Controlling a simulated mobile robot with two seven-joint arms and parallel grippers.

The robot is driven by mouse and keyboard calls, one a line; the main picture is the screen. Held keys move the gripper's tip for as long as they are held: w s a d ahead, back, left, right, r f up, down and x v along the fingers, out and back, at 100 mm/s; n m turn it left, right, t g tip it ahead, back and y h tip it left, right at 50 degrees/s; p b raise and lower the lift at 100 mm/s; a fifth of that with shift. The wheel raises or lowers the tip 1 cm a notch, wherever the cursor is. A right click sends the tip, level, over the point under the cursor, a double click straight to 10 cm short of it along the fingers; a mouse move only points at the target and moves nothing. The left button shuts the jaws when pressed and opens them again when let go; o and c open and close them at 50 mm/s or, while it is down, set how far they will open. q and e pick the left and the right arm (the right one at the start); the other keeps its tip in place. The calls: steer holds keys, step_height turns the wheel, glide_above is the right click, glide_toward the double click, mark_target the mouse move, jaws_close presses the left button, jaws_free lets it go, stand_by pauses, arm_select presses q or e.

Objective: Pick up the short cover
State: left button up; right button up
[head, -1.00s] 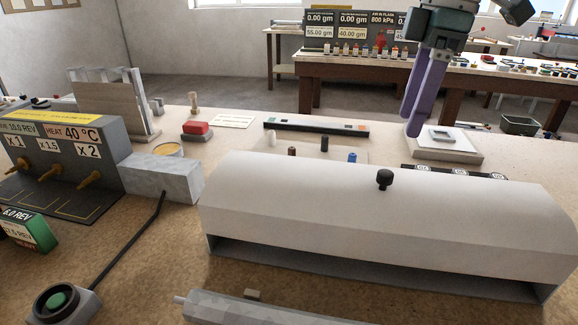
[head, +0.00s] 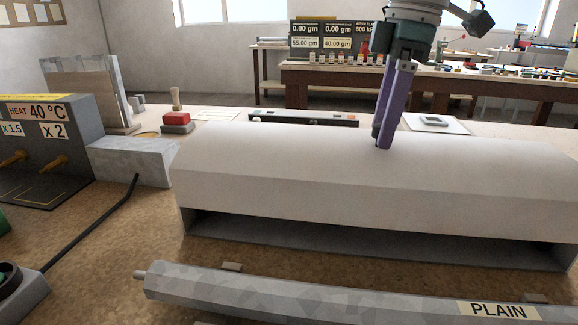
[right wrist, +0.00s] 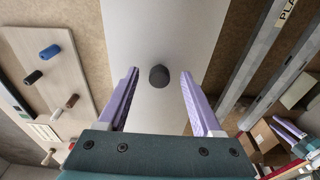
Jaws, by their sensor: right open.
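My right gripper (head: 381,143) points down at the top middle of the cover. In the right wrist view my right gripper (right wrist: 158,78) is open, with the knob centred between its spread fingers and apart from both. I cannot tell how far the fingertips are above the cover. My left gripper (right wrist: 296,130) shows partly at the right wrist view's lower right corner.
A grey slat marked PLAIN (head: 300,290) lies in front of the cover. A grey block (head: 132,160) and a heater box (head: 45,140) stand at left. Behind are a red stamp (head: 176,120), a black bar (head: 300,118) and a board with small spools (right wrist: 60,85).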

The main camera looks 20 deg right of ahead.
steer(key=shift+r, duration=0.1)
jaws_close()
stand_by(0.4)
stand_by(0.9)
